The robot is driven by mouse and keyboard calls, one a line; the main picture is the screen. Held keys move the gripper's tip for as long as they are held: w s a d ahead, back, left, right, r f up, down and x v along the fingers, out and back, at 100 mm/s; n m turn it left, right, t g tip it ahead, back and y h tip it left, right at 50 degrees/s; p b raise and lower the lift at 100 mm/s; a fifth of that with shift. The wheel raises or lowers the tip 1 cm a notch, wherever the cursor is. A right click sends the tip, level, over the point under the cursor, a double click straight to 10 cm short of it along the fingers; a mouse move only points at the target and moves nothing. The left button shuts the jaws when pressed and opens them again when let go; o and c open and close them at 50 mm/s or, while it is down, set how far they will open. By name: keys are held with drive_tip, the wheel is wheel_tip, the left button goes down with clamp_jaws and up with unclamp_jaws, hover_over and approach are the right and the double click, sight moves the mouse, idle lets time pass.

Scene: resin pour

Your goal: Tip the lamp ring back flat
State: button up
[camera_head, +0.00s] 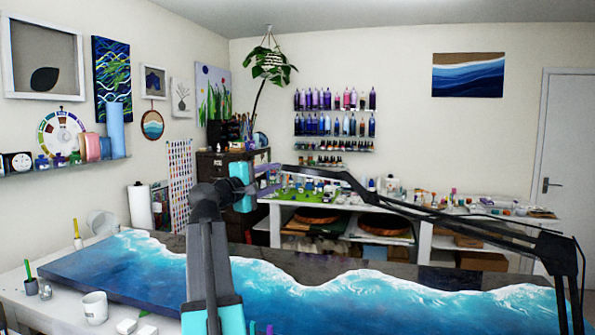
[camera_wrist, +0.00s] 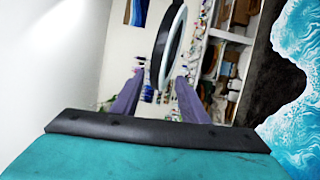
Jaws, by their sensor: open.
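The lamp ring (camera_wrist: 161,40) shows in the wrist view as a narrow, steeply tilted oval with a dark rim and a pale inner band. It lies ahead of my gripper (camera_wrist: 160,79), between the lines of its two purple fingers. The fingers are apart with nothing held between them. In the head view my gripper (camera_head: 272,179) points right, toward the dark end of the lamp's jointed black arm (camera_head: 450,216). The ring's outline is hard to make out there. I cannot tell the exact gap between fingertips and ring.
A long blue wave-painted resin table (camera_head: 370,297) spans the foreground below the lamp arm. White shelving (camera_head: 425,243) with craft supplies stands behind.

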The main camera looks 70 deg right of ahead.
drive_tip(key=p+x, duration=0.2)
drive_tip(key=x, duration=1.1)
drive_tip(key=shift+d+p, duration=0.35)
drive_tip(key=shift+p, duration=0.05)
drive_tip(key=shift+s, duration=0.1)
clamp_jaws()
